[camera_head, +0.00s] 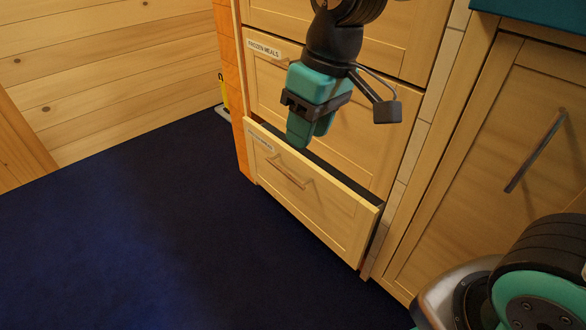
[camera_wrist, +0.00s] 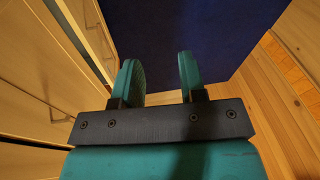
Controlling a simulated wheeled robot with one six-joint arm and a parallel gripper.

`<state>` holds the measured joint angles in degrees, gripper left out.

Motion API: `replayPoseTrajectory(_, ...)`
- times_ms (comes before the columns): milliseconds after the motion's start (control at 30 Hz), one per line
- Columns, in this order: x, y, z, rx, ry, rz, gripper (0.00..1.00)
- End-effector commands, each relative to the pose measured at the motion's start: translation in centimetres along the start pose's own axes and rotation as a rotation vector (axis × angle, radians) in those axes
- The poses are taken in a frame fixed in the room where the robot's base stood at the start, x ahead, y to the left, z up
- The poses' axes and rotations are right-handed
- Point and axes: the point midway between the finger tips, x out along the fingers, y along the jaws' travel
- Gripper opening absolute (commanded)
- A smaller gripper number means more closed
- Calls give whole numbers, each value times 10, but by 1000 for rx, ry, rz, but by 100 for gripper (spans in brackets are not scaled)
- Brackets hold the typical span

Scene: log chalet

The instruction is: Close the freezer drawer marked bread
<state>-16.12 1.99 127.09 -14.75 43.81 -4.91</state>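The bottom drawer (camera_head: 310,205) of the light wood freezer unit stands partly open, with a dark gap behind its top edge. It has a bar handle (camera_head: 286,173) and a small label (camera_head: 260,140) at its upper left; the label is too small to read. My gripper (camera_head: 304,138) hangs above this drawer, in front of the drawer above it, pointing down. In the wrist view my gripper (camera_wrist: 158,70) shows two teal fingers spread apart with nothing between them. I cannot tell whether it touches the drawer.
The drawer above (camera_head: 330,125), labelled FROZEN MEALS, looks shut. A cupboard door (camera_head: 500,165) with a long handle is at the right. Dark blue floor (camera_head: 130,240) lies open in front and to the left. A log wall (camera_head: 100,70) stands behind.

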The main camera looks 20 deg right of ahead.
Motion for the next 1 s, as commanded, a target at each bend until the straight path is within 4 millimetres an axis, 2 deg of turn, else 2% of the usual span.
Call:
replayPoseTrajectory(33,11,16,-24,10,-17,30,38)
replayPoseTrajectory(200,51,70,-90,52,-61,143,38)
replayPoseTrajectory(300,80,100,-122,78,-87,207,38)
replayPoseTrajectory(400,110,126,-145,102,-113,261,38)
replayPoseTrajectory(533,142,150,-162,127,-138,315,38)
replayPoseTrajectory(700,164,165,-172,146,-153,351,38)
replayPoseTrajectory(867,179,172,-170,151,-158,359,38)
replayPoseTrajectory(1000,203,180,-165,151,-159,357,38)
